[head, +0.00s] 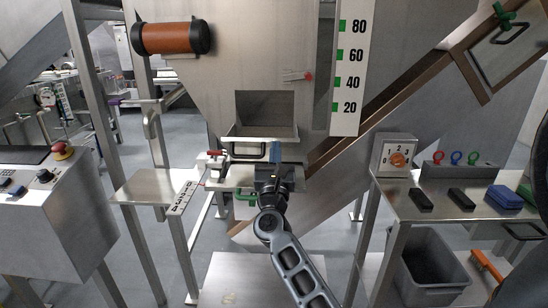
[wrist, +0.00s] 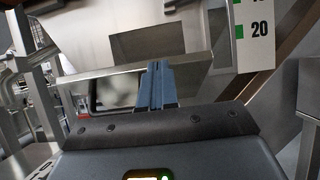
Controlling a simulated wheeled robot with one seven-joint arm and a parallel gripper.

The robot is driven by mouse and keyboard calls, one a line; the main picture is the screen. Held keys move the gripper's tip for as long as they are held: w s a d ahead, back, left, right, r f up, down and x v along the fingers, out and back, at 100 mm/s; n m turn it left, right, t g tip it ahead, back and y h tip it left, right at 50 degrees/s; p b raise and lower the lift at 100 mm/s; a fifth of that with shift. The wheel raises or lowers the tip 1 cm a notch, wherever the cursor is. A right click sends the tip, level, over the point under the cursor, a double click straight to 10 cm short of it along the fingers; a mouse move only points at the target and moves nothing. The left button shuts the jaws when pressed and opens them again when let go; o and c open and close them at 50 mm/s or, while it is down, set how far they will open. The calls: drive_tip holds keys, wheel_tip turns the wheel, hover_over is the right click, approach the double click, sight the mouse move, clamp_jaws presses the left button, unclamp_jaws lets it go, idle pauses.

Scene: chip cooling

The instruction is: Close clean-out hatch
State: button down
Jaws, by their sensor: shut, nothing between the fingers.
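A dark square opening (head: 265,108) shows low in the front of the metal hopper, and also in the wrist view (wrist: 147,43). A light metal flap (head: 240,131) juts out below it, tilted outward; I take this to be the open clean-out hatch. Its edge also spans the wrist view (wrist: 100,74). My gripper (head: 276,151) is in front of the flap, right of its middle, with its blue fingers upright. The fingers (wrist: 157,82) are together with nothing between them. They overlap the flap in both views; I cannot tell whether they touch it.
A red-handled clamp (head: 215,153) and a green handle (head: 245,196) are left of my gripper. A sloping chute (head: 385,105) runs up to the right. A bench with a dial box (head: 393,155) and a control cabinet (head: 60,215) flank the area.

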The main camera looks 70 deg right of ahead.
drive_tip(key=d+r, duration=0.1)
drive_tip(key=r, duration=0.1)
drive_tip(key=w+d+r+p, duration=0.1)
drive_tip(key=d+r, duration=0.1)
drive_tip(key=r, duration=0.1)
drive_tip(key=d+r+p, duration=0.1)
drive_tip(key=r, duration=0.2)
drive_tip(key=shift+w+d, duration=0.2)
drive_tip(key=shift+w, duration=0.1)
drive_tip(key=x, duration=0.6)
drive_tip(key=shift+r, duration=0.35)
